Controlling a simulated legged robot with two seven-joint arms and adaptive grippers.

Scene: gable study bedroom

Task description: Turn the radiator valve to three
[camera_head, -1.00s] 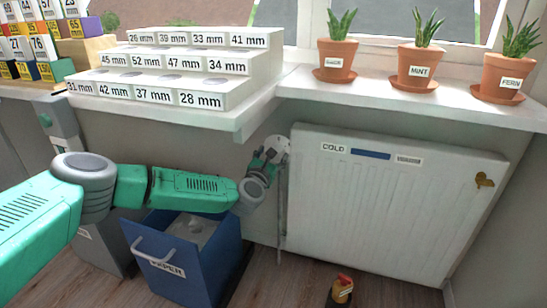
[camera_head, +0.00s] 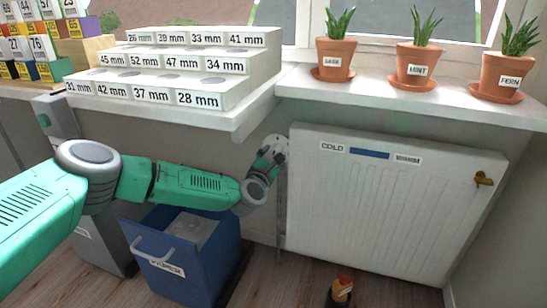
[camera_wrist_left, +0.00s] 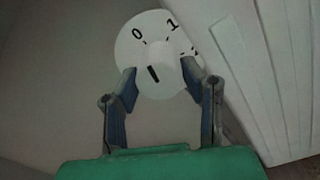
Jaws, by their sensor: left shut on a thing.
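The radiator valve (camera_head: 277,143) is at the upper left corner of the white radiator (camera_head: 385,215). In the left wrist view it is a white dial (camera_wrist_left: 150,45) with "0" and "1" readable; a further mark at its right edge is partly hidden by a finger. A black pointer bar on the knob (camera_wrist_left: 153,74) leans up and left, roughly towards the 0. My left gripper (camera_head: 271,155) reaches the valve from the left. In the left wrist view its fingers (camera_wrist_left: 160,74) are shut on the knob, one on each side. My right gripper is not in view.
A blue bin (camera_head: 185,258) stands on the floor below my left arm. A small red-topped object (camera_head: 341,290) is on the floor before the radiator.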

